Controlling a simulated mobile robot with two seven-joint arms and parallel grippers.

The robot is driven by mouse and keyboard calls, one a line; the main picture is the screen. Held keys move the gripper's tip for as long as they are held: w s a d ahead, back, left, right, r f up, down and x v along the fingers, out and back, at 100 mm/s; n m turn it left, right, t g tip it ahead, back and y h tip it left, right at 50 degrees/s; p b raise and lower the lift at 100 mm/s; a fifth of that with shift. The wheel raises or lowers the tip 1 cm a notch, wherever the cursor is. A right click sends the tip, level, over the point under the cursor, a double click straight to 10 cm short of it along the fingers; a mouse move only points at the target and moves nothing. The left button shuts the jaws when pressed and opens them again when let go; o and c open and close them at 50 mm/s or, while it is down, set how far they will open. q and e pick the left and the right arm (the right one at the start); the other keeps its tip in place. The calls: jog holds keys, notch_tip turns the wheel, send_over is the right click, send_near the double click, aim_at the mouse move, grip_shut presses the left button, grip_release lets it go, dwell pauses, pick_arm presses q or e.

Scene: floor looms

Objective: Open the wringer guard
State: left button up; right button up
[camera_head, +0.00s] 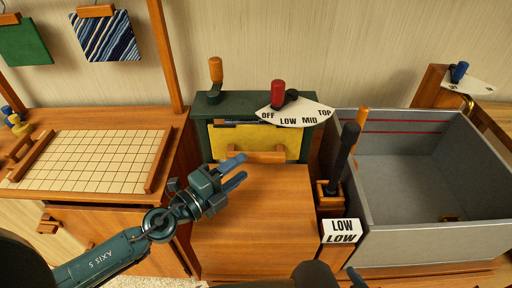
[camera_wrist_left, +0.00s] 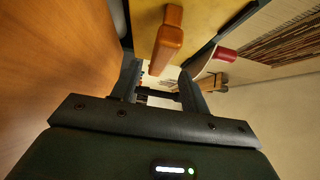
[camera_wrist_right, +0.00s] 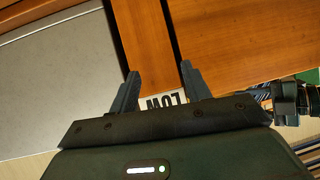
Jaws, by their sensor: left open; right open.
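The wringer guard (camera_head: 228,145) is a yellow panel with a horizontal wooden handle (camera_head: 255,157), set upright in the front of a dark green housing (camera_head: 208,110). My left gripper (camera_head: 238,170) is open and empty, just in front of and left of the handle. In the left wrist view the yellow panel (camera_wrist_left: 205,22) and its wooden handle (camera_wrist_left: 166,42) show beyond the open fingers (camera_wrist_left: 158,84), apart from them. My right gripper (camera_wrist_right: 160,84) is open and empty above a wooden surface by the LOW label (camera_wrist_right: 166,101). In the head view its fingers are mostly hidden at the bottom edge.
A wooden top (camera_head: 250,215) lies clear before the housing. A red-knobbed dial (camera_head: 278,95) with an OFF-LOW-MID-TOP plate tops it. A black lever (camera_head: 343,150) stands right, beside a grey basin (camera_head: 365,215). A gridded board (camera_head: 90,157) lies left.

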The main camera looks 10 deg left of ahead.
aim_at(251, 161)
pick_arm(q)
jog(key=p+x, duration=0.1)
jog(key=x, duration=0.5)
jog(key=shift+c, duration=0.2)
grip_shut()
dwell(0.4)
